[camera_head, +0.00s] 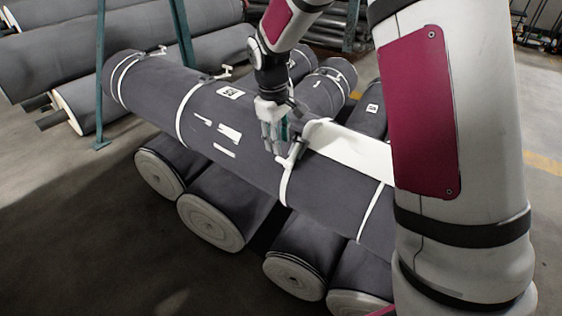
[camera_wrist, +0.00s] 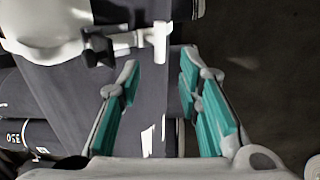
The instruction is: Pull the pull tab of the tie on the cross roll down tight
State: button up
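The cross roll (camera_head: 245,118) is dark grey and lies across several rolls, with white ties around it. One tie (camera_head: 285,186) runs round it just right of my gripper (camera_head: 271,146). In the wrist view, this tie's black buckle (camera_wrist: 98,47) and white T-shaped pull tab (camera_wrist: 160,41) show above the fingers. The tab's crossbar lies just beyond the gap between the fingertips. My gripper (camera_wrist: 160,68) is open, its teal-padded fingers apart with nothing between them. It is close to the cross roll; I cannot tell whether it touches.
Several grey rolls (camera_head: 222,212) lie side by side under the cross roll. A broad white piece (camera_head: 350,148) lies just right of the tie. The floor at the front left is clear.

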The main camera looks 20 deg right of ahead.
aim_at(281, 159)
jog(key=f, duration=0.2)
jog(key=f+b, duration=0.1)
jog(key=f, duration=0.1)
jog(key=d+f+b, duration=0.1)
jog(key=f, duration=0.2)
jog(key=shift+w+f, duration=0.1)
jog(key=shift+w, duration=0.15)
jog(key=shift+a, duration=0.1)
jog(key=shift+c, duration=0.2)
